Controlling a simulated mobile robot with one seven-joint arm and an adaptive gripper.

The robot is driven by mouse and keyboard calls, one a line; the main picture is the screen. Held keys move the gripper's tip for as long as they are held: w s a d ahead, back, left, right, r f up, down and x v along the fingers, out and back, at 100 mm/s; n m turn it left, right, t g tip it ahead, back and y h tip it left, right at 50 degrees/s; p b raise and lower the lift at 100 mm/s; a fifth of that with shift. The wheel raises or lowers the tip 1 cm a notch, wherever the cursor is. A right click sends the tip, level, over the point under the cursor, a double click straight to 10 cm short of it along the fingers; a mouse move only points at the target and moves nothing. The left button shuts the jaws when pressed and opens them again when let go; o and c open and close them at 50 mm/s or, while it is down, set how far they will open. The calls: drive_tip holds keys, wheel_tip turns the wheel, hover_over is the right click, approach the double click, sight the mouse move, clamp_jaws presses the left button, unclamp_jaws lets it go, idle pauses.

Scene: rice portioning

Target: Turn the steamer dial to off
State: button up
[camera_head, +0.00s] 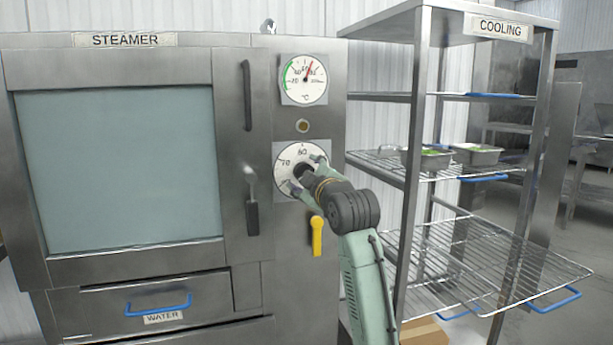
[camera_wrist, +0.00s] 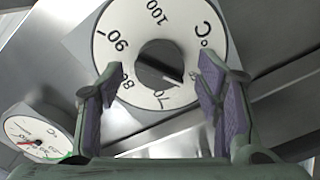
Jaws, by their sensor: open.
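The steamer (camera_head: 130,255) stands at the left with its door closed. Its dial (camera_head: 285,160) is a white numbered plate on the right panel, partly hidden by my gripper; in the wrist view the dial plate (camera_wrist: 125,35) shows marks such as 70, 90, 100 and °C. The dark knob (camera_wrist: 158,64) sits in its middle, its white pointer line toward the 70 side. My gripper (camera_head: 305,172) is in front of the dial. In the wrist view my gripper (camera_wrist: 158,72) is open, one finger on each side of the knob, with visible gaps and no clear contact.
A temperature gauge (camera_head: 304,79) is above the dial, and a yellow lever (camera_head: 317,236) hangs below it. A door handle (camera_head: 247,95) is to the left. The cooling rack (camera_head: 414,170) stands close on the right, with trays (camera_head: 428,160) on a shelf and a lower wire shelf (camera_head: 480,265) pulled out.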

drive_tip(key=v, duration=1.1)
drive_tip(key=shift+s, duration=0.3)
drive_tip(key=shift+d, duration=0.1)
